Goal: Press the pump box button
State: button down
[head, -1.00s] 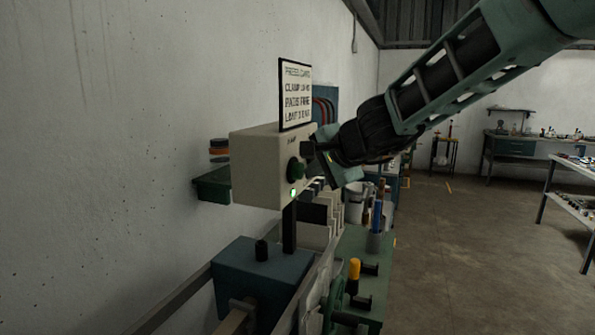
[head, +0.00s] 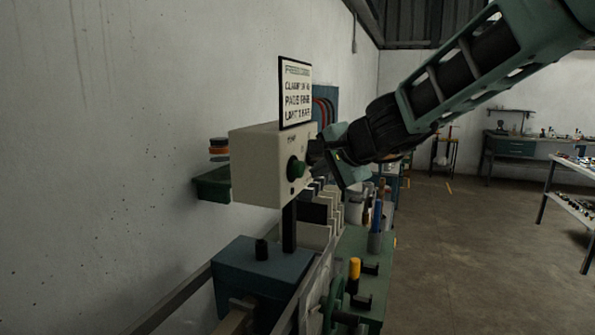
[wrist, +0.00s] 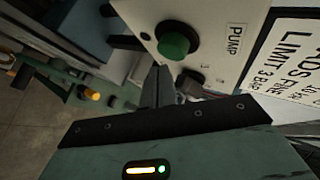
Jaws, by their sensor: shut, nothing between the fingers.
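The pump box (head: 262,165) is a cream box by the wall, with a round green button (head: 296,168) on its face. In the wrist view the green button (wrist: 173,46) stands out beside a PUMP label (wrist: 235,40). My gripper (head: 318,150) is at the box face, close to the button and slightly above it in the head view. In the wrist view its dark fingers (wrist: 160,72) are shut and empty, with the tips beside the button. I cannot tell whether they touch the box. A small lamp below the button looks dark.
A sign (head: 296,93) stands on top of the pump box. A green bench (head: 358,255) with a yellow-handled lever (head: 354,270) is to the right.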

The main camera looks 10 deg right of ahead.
jog(key=shift+s+d, duration=0.1)
jog(key=shift+d, duration=0.05)
jog(key=shift+s+d+b, duration=0.2)
jog(key=shift+s+d, duration=0.35)
jog(key=shift+d, duration=0.25)
jog(key=shift+s+d+b, duration=0.15)
jog(key=shift+s+d, duration=0.4)
jog(key=shift+d, duration=0.3)
jog(key=shift+s+d+b, duration=0.2)
jog(key=shift+s+d, duration=0.35)
jog(key=shift+d, duration=0.25)
jog(key=shift+a, duration=0.1)
jog(key=s+a+f+n+g+y+b, duration=0.1)
jog(key=s+a+f+n+g, duration=0.4)
jog(key=s, duration=0.3)
jog(key=s+a+f+n+g+b, duration=0.1)
jog(key=s+a+f+n+g, duration=0.1)
jog(key=s+a+f+n, duration=0.55)
jog(key=s+d+f+n+g+h, duration=0.2)
jog(key=s+f, duration=0.3)
jog(key=s, duration=0.3)
jog(key=s+d+f+n+g+h+b, duration=0.1)
jog(key=s+f+n, duration=0.3)
jog(key=s, duration=0.5)
jog(key=shift+d+f+n+g+h+b, duration=0.3)
jog(key=shift+d+f+n+g+h, duration=0.1)
jog(key=shift+d+n+h, duration=0.45)
jog(key=shift+s+a, duration=0.1)
jog(key=shift+a, duration=0.05)
